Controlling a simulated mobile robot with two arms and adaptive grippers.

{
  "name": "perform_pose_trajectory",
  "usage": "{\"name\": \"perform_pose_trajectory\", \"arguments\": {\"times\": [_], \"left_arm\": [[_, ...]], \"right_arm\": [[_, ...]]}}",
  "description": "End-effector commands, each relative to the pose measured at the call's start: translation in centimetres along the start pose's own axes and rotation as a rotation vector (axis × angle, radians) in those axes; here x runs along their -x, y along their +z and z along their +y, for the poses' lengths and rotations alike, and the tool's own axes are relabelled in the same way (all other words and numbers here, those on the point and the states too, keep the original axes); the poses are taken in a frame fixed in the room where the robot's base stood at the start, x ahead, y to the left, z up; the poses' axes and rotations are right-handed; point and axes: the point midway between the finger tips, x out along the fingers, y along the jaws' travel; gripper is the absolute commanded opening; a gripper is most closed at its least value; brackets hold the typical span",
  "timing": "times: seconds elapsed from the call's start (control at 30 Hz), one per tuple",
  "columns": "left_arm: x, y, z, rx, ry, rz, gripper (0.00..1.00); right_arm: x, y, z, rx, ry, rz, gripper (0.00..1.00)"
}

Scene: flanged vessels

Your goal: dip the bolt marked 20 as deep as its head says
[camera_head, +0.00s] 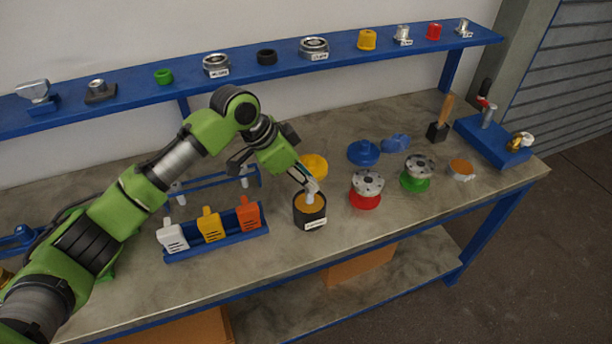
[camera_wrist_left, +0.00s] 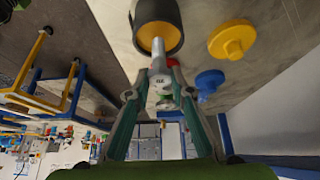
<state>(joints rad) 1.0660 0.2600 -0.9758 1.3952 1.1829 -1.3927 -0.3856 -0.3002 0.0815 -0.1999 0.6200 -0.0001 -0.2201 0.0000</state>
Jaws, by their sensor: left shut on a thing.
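My left gripper (camera_head: 311,187) is shut on a grey bolt (camera_head: 310,198) above a black pot (camera_head: 311,217) with a white label and orange-yellow contents. In the left wrist view the gripper (camera_wrist_left: 158,84) grips the bolt (camera_wrist_left: 158,58) near its head. A small dark mark shows on the head, too small to read surely. The shank points into the opening of the pot (camera_wrist_left: 172,10). Its lower end overlaps the orange-yellow contents; I cannot tell how deep it reaches. My right gripper is not in view.
A blue rack (camera_head: 215,243) with white, yellow and orange tags stands left of the pot. Flanged vessels with red (camera_head: 367,190) and green (camera_head: 416,173) bases stand to its right. A yellow flanged lid (camera_head: 314,165) sits close behind it. A blue shelf (camera_head: 340,62) runs along the back.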

Motion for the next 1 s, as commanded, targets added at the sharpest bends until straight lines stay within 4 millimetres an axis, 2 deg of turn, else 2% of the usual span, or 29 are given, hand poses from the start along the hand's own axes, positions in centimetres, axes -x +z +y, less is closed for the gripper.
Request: {"name": "perform_pose_trajectory", "arguments": {"times": [1.0], "left_arm": [[-1.8,0.9,0.0,-0.001,-0.001,0.002,0.00]], "right_arm": [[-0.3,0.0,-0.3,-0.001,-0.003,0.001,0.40]]}}
